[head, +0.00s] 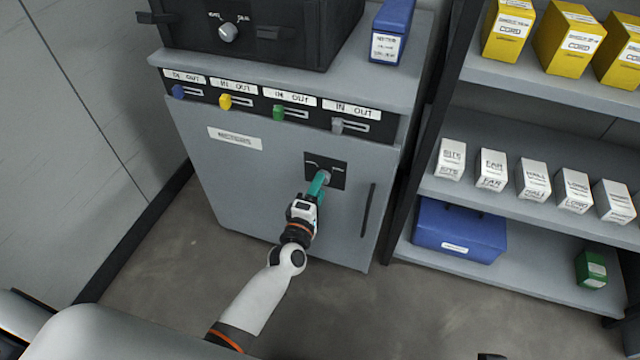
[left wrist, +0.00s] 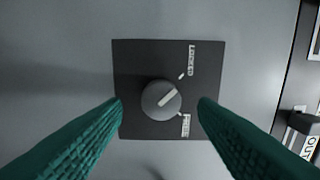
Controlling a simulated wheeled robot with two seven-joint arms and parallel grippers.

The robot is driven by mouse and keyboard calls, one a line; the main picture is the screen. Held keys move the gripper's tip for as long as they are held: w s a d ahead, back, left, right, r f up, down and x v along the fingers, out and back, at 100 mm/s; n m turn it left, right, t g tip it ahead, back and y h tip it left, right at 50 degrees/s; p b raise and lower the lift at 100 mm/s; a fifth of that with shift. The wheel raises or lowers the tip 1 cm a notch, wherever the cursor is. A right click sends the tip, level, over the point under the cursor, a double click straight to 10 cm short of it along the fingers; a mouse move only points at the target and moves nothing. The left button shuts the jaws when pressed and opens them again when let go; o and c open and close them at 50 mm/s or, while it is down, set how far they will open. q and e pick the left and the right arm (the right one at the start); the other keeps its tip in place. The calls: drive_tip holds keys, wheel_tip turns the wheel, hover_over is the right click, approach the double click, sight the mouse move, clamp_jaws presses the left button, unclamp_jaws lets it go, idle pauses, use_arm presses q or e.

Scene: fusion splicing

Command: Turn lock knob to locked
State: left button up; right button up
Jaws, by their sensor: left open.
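The lock knob (left wrist: 161,99) is a round grey dial with a pale pointer line, on a dark square plate (left wrist: 135,58) set in the grey cabinet door. Its pointer aims up and right, between a LOCKED mark above and a FREE mark below, nearer the LOCKED one. In the head view the plate (head: 339,184) shows, with the knob (head: 325,176) partly hidden by my gripper. My left gripper (head: 321,180) is in front of the knob. Its teal fingers are open, one on each side of the knob, with visible gaps; I see no contact.
The cabinet (head: 240,170) has a vertical door handle (head: 368,210) right of the plate and a row of coloured sliders above. A black unit (head: 280,60) and a blue box (head: 392,20) stand on top. Shelves (head: 500,200) with boxes are at the right. The floor at left is clear.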

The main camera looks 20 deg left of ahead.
use_arm(q)
drive_tip(key=s+p, duration=0.1)
drive_tip(key=s, duration=0.9)
drive_tip(key=shift+a, duration=0.15)
use_arm(e)
drive_tip(key=shift+w+f, duration=0.25)
drive_tip(key=shift+w, duration=0.15)
drive_tip(key=shift+r, duration=0.1)
